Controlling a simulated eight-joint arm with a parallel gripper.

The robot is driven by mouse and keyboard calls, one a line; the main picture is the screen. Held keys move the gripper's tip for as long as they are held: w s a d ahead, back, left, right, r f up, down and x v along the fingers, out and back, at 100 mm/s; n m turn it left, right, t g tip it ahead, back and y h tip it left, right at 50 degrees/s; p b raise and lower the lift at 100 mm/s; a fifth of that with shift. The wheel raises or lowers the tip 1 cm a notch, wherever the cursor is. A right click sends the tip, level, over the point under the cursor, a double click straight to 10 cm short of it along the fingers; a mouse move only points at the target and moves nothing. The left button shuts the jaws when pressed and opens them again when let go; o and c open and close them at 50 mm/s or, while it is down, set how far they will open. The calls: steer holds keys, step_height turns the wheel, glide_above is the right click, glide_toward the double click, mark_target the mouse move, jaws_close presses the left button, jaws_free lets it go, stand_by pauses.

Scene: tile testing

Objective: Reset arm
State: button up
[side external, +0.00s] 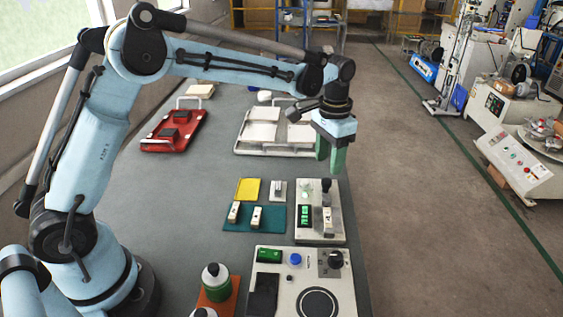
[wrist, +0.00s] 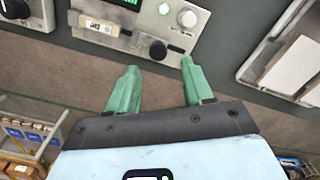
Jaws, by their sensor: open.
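My arm (side external: 100,150) is light blue and reaches across the grey table from the left. My gripper (side external: 338,160) hangs above the table's right edge, past the testing device with a green display. Its green fingers point down. In the wrist view my gripper (wrist: 158,75) shows two green fingers spread apart with nothing between them. The testing device (side external: 335,226) stands below and toward the camera from the fingers; in the wrist view its panel (wrist: 178,42) lies beyond the fingertips. A small tile marked with dark print (wrist: 102,27) sits on that device.
A teal mat (side external: 273,226) with small tiles, a yellow pad (side external: 248,189), a console with a round plate (side external: 283,300) and bottles (side external: 216,280) are on the table (side external: 185,215). A white tray (side external: 240,150) and red tray (side external: 153,146) lie behind.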

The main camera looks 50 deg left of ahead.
steer(key=shift+r, duration=0.25)
steer(key=shift+s+r, duration=0.15)
steer(key=shift+r, duration=0.05)
steer(key=s+a+r+n+t, duration=0.1)
steer(key=s+a+t, duration=0.1)
steer(key=s, duration=0.7)
steer(key=s+a+r+n+t, duration=0.2)
steer(key=s+t, duration=0.3)
steer(key=s, duration=0.5)
steer(key=shift+s+a+r, duration=0.25)
steer(key=shift+a+r, duration=0.05)
steer(key=shift+a, duration=0.2)
